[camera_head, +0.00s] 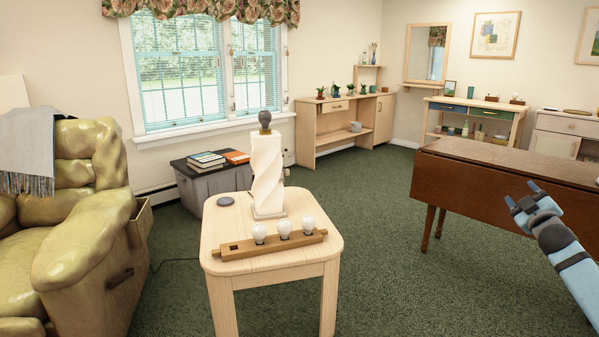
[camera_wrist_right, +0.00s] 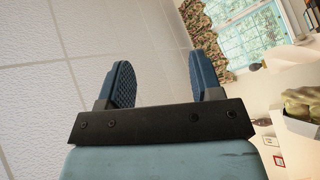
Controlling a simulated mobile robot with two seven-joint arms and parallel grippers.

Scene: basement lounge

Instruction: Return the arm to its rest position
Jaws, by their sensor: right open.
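My right arm comes in from the right edge in the head view, and its gripper (camera_head: 526,198) is raised in the air in front of the dark wooden table. Its two fingers are apart with nothing between them. In the right wrist view the gripper (camera_wrist_right: 163,85) also shows open and empty, with ceiling tiles, the curtain and the window beyond it. My left gripper is not in view.
A light wood side table (camera_head: 225,236) holds a white twisted lamp (camera_head: 267,172) with a dark bulb and a wooden holder (camera_head: 240,250) with three white bulbs. A brown drop-leaf table (camera_head: 480,165) stands at right, an olive armchair (camera_head: 85,250) at left. Green carpet (camera_head: 375,240) lies clear between.

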